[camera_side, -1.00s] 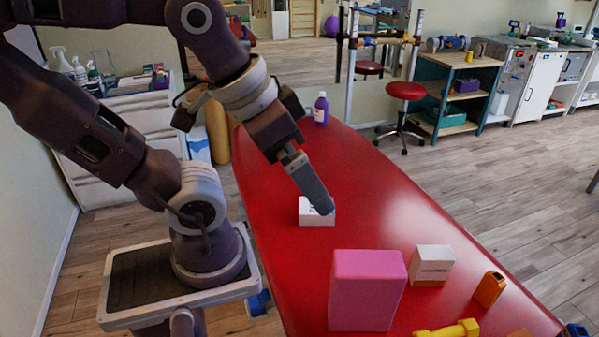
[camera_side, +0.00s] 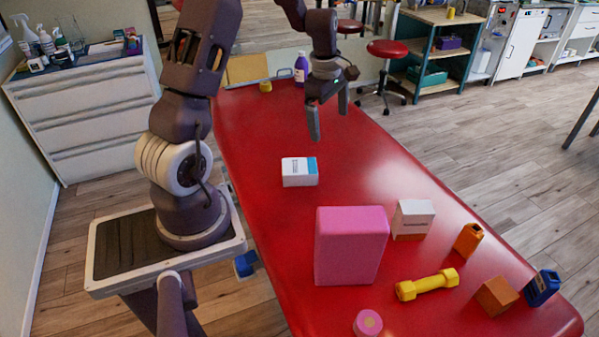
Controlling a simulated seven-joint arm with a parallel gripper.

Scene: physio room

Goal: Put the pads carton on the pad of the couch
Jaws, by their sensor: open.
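The couch's red pad (camera_side: 245,130) runs from the back to the front right. A white carton with a blue end (camera_side: 299,172) lies flat on it, left of centre. A second white carton with an orange-brown lower edge (camera_side: 413,220) stands on it further right. The print is too small to tell which is the pads carton. My gripper (camera_side: 328,112) is open and empty above the pad, beyond the blue-ended carton and apart from it, with its fingers pointing down.
A pink block (camera_side: 351,245) stands between the cartons and the front. A purple bottle (camera_side: 301,70) stands at the back. The pad's middle is clear.

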